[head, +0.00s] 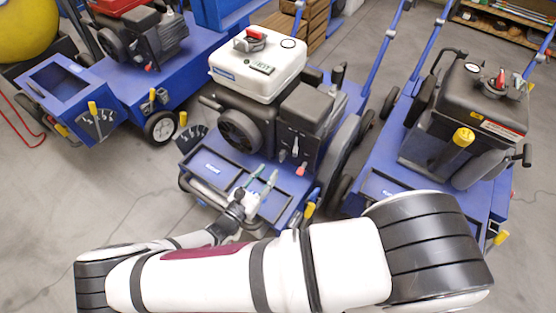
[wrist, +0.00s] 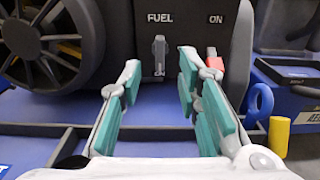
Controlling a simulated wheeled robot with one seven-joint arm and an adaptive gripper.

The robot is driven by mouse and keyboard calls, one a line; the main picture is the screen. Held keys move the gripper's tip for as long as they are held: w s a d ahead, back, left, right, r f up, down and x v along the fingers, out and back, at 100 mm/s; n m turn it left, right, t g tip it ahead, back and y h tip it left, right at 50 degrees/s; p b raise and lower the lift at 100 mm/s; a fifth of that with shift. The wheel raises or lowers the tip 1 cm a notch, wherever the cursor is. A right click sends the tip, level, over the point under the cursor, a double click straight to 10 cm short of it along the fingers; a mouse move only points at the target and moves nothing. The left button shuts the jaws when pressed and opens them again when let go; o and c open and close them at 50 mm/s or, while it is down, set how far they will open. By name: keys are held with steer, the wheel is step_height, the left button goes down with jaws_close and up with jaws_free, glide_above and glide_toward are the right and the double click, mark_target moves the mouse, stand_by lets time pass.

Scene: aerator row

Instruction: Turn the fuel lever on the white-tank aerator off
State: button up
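The white-tank aerator (head: 258,66) stands in the middle of the head view, its white tank on a black engine and blue frame. In the wrist view the fuel lever (wrist: 159,57) is a small grey lever, roughly upright, below the word FUEL on the dark panel. The word ON is to its right. My gripper (wrist: 160,85) is open, with teal-padded fingers apart on either side of the lever's line and nothing between them. The lever appears ahead of the fingertips; contact is not visible. In the head view my gripper (head: 265,176) is over the front of the frame.
A red control (wrist: 212,59) sits right of the lever, partly behind the right finger. A black recoil wheel (wrist: 50,42) is to the left. A black-tank aerator (head: 470,105) stands to the right, and a red-tank aerator (head: 140,40) to the left. Blue frame bars lie below the gripper.

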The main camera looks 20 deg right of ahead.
mark_target(280, 157)
steer(key=b+x, duration=0.1)
steer(key=x, duration=0.6)
steer(key=shift+w+d, duration=0.1)
steer(key=shift+c, duration=0.2)
jaws_close()
